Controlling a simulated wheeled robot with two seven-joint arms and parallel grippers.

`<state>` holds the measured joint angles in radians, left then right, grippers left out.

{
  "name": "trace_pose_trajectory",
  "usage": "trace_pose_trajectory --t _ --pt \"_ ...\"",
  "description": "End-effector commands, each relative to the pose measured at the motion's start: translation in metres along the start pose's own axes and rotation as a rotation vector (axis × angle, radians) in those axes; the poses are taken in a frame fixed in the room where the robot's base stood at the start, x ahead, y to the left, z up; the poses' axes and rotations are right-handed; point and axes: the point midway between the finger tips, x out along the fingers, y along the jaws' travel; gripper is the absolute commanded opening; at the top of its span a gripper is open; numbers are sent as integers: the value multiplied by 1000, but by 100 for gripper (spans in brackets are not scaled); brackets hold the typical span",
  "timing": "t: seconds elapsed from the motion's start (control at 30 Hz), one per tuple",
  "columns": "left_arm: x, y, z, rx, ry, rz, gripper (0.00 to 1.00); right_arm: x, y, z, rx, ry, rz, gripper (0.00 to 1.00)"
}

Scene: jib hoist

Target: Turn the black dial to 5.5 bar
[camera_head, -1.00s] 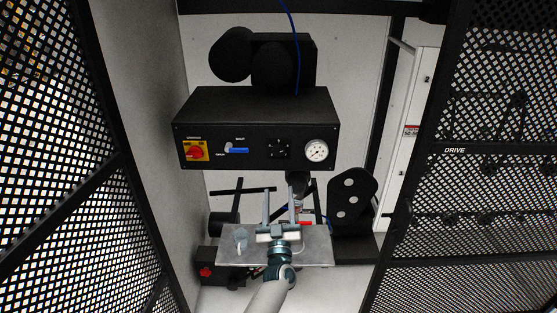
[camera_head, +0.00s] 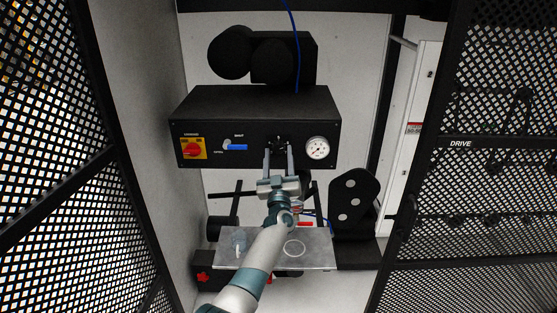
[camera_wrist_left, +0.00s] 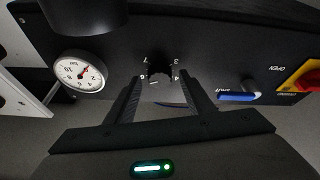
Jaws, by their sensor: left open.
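The black dial (camera_head: 280,143) is on the front of a black box, between a blue-handled lever and a gauge. In the left wrist view the dial (camera_wrist_left: 160,70) appears with white numbers around it, upside down; its setting is too small to read. My left gripper (camera_head: 279,152) is open, its fingers pointing at the panel. In the left wrist view its fingertips (camera_wrist_left: 162,82) lie on either side of the dial's lower part; I cannot tell whether they touch it. The white gauge (camera_head: 317,148) also shows in the left wrist view (camera_wrist_left: 78,73). My right gripper is not in view.
The blue-handled lever (camera_head: 238,147) and a red knob on a yellow plate (camera_head: 193,149) are left of the dial. A metal plate (camera_head: 318,248) lies below. Black mesh panels (camera_head: 75,200) stand at both sides. A blue cable (camera_head: 293,40) hangs above the box.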

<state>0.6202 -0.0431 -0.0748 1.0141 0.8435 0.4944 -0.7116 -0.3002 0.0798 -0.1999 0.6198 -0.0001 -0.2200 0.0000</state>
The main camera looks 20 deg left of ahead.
Motion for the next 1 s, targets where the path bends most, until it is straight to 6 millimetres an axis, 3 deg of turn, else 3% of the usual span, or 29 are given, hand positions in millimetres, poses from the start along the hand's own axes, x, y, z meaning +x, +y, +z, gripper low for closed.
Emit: trace_pose_trajectory --t 0.33,0.5,1.0 --pt "2 0 -1 1 0 0 48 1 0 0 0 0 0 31" --pt "2 0 0 1 0 0 8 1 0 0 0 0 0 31" --pt "2 1 1 -78 5 -32 8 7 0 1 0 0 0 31"
